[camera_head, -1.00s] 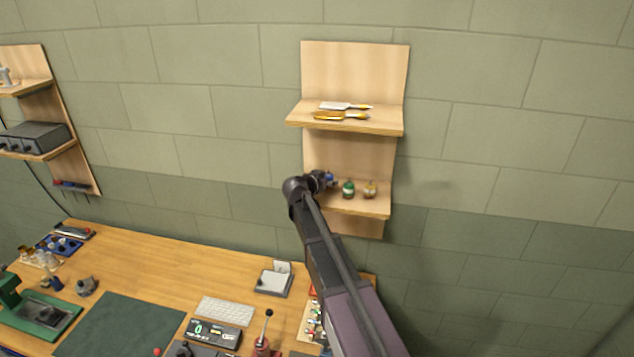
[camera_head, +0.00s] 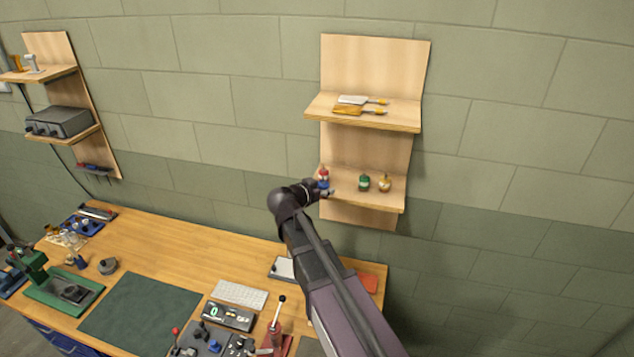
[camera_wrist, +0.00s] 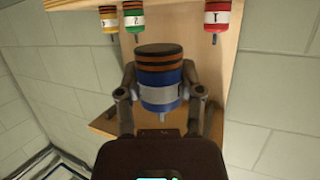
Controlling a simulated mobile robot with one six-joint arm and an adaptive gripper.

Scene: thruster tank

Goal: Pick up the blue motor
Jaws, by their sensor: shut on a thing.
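The blue motor (camera_wrist: 161,78), with a dark striped end and a grey band, sits between the two fingers of my gripper (camera_wrist: 162,108) in the wrist view. The gripper is shut on it. In the head view, the blue motor (camera_head: 323,184) and my gripper (camera_head: 326,191) are at the front left edge of the lower wall shelf. The arm covers part of this area. I cannot tell from these views how far the motor is from the shelf board.
A red motor (camera_head: 323,172) shows just behind the blue one. A green motor (camera_head: 364,182) and a yellow motor (camera_head: 385,183) stand on the lower shelf (camera_head: 345,192) to the right. Trowel-like tools (camera_head: 360,105) lie on the upper shelf. The workbench (camera_head: 190,250) is below.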

